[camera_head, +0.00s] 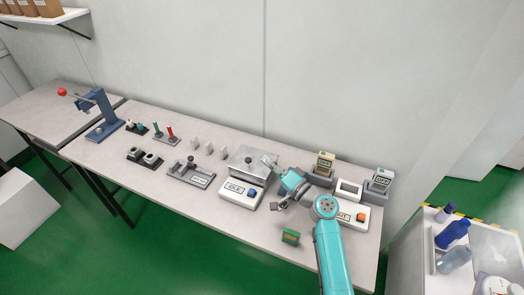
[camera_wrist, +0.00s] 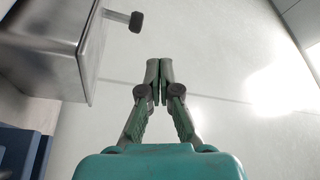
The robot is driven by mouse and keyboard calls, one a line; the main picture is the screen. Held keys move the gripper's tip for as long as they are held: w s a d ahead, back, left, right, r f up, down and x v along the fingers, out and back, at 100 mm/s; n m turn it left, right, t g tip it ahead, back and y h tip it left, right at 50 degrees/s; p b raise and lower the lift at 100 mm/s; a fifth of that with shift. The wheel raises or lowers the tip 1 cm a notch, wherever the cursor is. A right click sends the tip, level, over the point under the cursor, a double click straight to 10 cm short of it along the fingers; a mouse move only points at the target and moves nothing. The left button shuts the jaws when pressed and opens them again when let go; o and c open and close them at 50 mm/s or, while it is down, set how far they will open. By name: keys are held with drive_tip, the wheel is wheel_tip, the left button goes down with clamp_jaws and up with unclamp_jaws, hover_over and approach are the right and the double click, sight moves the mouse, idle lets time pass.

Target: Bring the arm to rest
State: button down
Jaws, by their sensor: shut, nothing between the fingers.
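My gripper (camera_wrist: 160,82) is shut and empty in the wrist view, its two fingertips together in front of a pale wall. In the head view my teal arm reaches up from the bottom right, bent over the right part of the table (camera_head: 220,213). The wrist is beside the metal-lidded tester (camera_head: 240,190); the fingers are too small there to make out clearly. A metal box (camera_wrist: 45,45) with a dark-tipped handle (camera_wrist: 122,18) is left of the fingers in the wrist view, apart from them.
A green handheld device (camera_head: 290,237) lies near the table's front edge. A white tester with an orange button (camera_head: 352,216) is right of my arm. Handheld units stand in holders (camera_head: 325,164) (camera_head: 381,180) behind. A blue press (camera_head: 103,115) and several small fixtures are left. A bottle cart (camera_head: 432,265) is right.

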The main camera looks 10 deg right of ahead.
drive_tip(key=v, duration=0.6)
drive_tip(key=shift+s+d, duration=0.2)
drive_tip(key=shift+s, duration=0.15)
